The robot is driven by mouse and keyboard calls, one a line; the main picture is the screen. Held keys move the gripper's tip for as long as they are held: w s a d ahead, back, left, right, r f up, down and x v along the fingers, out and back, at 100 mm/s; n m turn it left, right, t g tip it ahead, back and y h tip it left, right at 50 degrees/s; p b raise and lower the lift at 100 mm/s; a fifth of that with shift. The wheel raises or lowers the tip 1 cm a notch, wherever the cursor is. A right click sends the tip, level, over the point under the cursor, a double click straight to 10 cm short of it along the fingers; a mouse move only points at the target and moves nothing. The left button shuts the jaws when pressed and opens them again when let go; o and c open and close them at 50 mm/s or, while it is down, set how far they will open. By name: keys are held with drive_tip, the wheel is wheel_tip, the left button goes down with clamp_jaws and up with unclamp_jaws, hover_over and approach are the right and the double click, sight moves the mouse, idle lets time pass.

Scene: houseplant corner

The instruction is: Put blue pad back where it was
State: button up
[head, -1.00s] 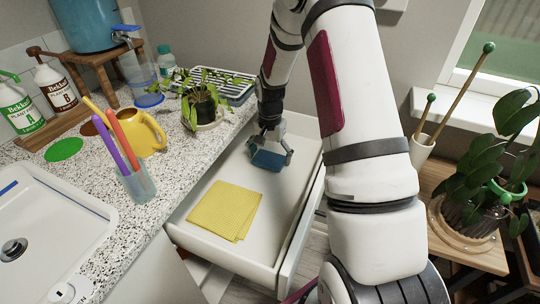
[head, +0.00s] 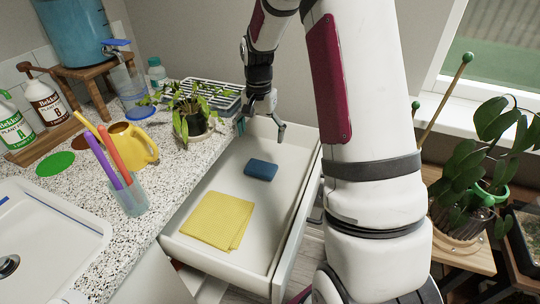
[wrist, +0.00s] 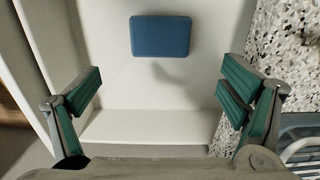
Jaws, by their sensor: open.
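The blue pad (head: 261,169) lies flat on the floor of the open white drawer (head: 206,256), behind the yellow cloth (head: 219,220) and apart from it. My gripper (head: 260,133) is open and empty, above the back part of the drawer and clear of the pad. In the wrist view the blue pad (wrist: 160,36) shows whole, beyond the gap between the spread fingers of my gripper (wrist: 160,85), with nothing touching it.
The speckled counter (head: 150,200) runs along the drawer's left side. On it stand a potted plant (head: 190,120), a yellow watering can (head: 133,146) and a cup with pens (head: 131,197). The drawer floor around the pad is bare.

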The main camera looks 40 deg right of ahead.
drive_tip(key=s+a+r+n+t, duration=0.1)
drive_tip(key=s+a+r+n, duration=0.2)
drive_tip(key=s+a+r, duration=0.4)
drive_tip(key=s+a+r+n, duration=0.3)
drive_tip(key=s+a+r, duration=0.1)
drive_tip(key=s+r, duration=0.45)
drive_tip(key=s+a+n, duration=0.2)
drive_tip(key=s, duration=0.7)
drive_tip(key=s+a+r+n+t, duration=0.1)
drive_tip(key=s+a+n, duration=0.2)
drive_tip(key=s, duration=0.6)
drive_tip(key=shift+a, duration=0.35)
drive_tip(key=shift+r, duration=0.1)
